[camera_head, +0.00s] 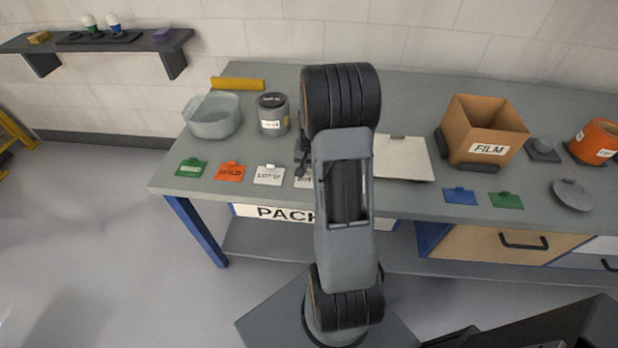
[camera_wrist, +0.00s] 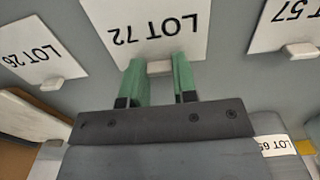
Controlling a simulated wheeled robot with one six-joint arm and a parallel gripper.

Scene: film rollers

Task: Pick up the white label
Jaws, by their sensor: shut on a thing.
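A white label reading LOT 72 (camera_wrist: 145,28) is in the middle of the wrist view, upside down. Its small pale tab (camera_wrist: 160,68) lies between the two green fingers of my gripper (camera_wrist: 159,78), which is shut on it. I cannot tell whether the label is clear of the bench. In the head view my gripper (camera_head: 302,157) is mostly hidden behind my arm, and a white label (camera_head: 302,181) shows partly beside it. Other white labels are LOT 57 (camera_wrist: 284,28), also in the head view (camera_head: 269,175), and LOT 26 (camera_wrist: 32,52).
Green (camera_head: 191,168) and orange (camera_head: 230,172) cards lie at the bench's left front. Behind stand a pale bowl (camera_head: 213,117) and a grey jar (camera_head: 272,110). A white board (camera_head: 402,160) and FILM box (camera_head: 485,130) are to the right, with blue (camera_head: 460,196) and green (camera_head: 507,200) cards.

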